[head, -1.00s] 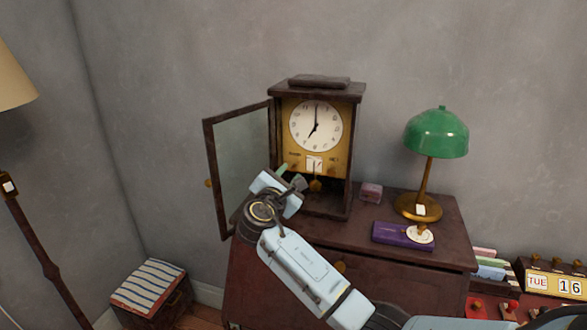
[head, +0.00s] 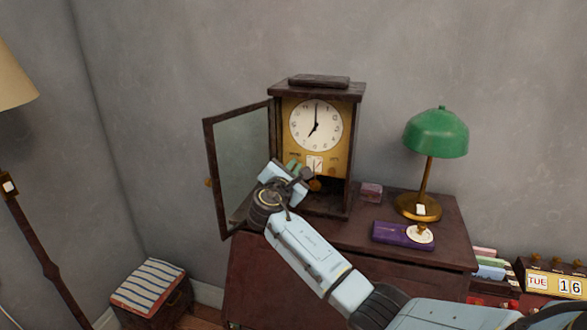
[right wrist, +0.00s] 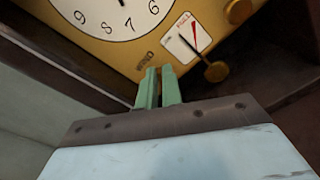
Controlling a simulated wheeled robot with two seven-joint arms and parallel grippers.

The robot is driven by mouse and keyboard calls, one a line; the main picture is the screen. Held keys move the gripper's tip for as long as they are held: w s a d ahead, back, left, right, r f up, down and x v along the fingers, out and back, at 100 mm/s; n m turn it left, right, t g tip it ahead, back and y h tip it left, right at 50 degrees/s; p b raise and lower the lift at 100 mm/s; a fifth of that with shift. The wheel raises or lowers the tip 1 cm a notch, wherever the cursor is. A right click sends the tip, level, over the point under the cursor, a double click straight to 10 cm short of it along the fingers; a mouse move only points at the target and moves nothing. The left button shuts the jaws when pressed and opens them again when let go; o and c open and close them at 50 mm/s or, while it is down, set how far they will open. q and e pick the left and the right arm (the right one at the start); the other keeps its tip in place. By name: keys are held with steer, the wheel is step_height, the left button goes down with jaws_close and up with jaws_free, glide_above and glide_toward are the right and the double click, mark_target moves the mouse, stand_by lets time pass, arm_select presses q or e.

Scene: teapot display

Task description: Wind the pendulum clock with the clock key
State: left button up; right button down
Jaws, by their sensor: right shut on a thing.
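The pendulum clock (head: 316,126) stands upright on the dark wooden cabinet, its glass door (head: 243,165) swung open to the left. Its white dial shows about seven o'clock. Below the dial are a small gauge card with a red mark (right wrist: 190,38) and the brass pendulum bob (right wrist: 217,72). My right gripper (right wrist: 160,88) has its green fingers close together in front of the brass plate, left of the gauge card. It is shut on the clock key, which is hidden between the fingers. Contact with the plate cannot be told. My left gripper is not in view.
A striped box (head: 150,285) sits on the floor at left.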

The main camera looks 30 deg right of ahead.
steer(key=shift+m, duration=0.3)
steer(key=m+b, duration=0.3)
steer(key=m, duration=0.1)
steer(key=m+b, duration=0.2)
steer(key=m, duration=0.2)
steer(key=f+m+b, duration=0.1)
steer(key=m+b, duration=0.2)
steer(key=m, duration=0.1)
steer(key=shift+s+d+f+b, duration=0.1)
steer(key=shift+s+b, duration=0.05)
steer(key=shift+b, duration=0.2)
stand_by(0.3)
steer(key=c, duration=1.6)
jaws_free()
